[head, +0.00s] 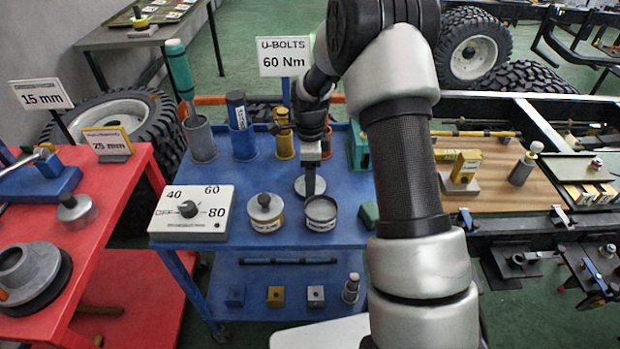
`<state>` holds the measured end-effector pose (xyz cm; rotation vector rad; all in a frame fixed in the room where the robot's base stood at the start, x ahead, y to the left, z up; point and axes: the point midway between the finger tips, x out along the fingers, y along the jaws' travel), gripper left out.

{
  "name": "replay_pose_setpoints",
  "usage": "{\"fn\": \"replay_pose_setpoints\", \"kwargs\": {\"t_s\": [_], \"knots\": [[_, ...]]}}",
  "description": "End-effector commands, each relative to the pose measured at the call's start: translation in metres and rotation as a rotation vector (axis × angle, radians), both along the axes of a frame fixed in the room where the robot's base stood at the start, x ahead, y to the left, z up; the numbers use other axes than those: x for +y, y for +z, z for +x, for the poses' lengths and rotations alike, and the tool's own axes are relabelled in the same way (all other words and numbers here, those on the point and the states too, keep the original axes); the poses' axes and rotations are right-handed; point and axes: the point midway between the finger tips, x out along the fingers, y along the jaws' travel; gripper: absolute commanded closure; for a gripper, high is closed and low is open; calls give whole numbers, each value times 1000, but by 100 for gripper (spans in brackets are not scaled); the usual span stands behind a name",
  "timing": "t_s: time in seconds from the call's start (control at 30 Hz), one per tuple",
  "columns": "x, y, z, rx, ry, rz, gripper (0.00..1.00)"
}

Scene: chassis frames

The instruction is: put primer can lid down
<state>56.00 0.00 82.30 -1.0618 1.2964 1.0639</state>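The primer can lid, a grey disc (301,188), shows flat at or just above the blue cart top, behind an open can (320,216). My gripper (311,188) points straight down at the lid, with its dark fingers over the disc's middle. The fingers show edge-on, so I cannot tell whether they are closed on a knob or whether the lid bears on the cart. The open can shows a grey surface inside its rim. A second can (266,222), with a knobbed lid on it, stands to its left.
A dial box (192,228) marked 40, 60, 80 stands left of the cans. Blue and yellow holders (242,142) and a grey cup with a green-handled tool (201,143) stand along the back. A small green block (369,214) lies right, partly behind my arm.

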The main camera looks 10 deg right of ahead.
Motion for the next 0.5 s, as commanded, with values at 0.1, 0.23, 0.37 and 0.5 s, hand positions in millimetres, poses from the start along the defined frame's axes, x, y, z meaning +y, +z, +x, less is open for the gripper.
{"fn": "replay_pose_setpoints", "kwargs": {"t_s": [0.1,0.23,0.37,0.5], "knots": [[0,1,0,-2,0,0,56],[0,0,0,-1,0,0,56],[0,-2,0,-1,1,0,27],[0,-2,0,-1,1,0,15]]}}
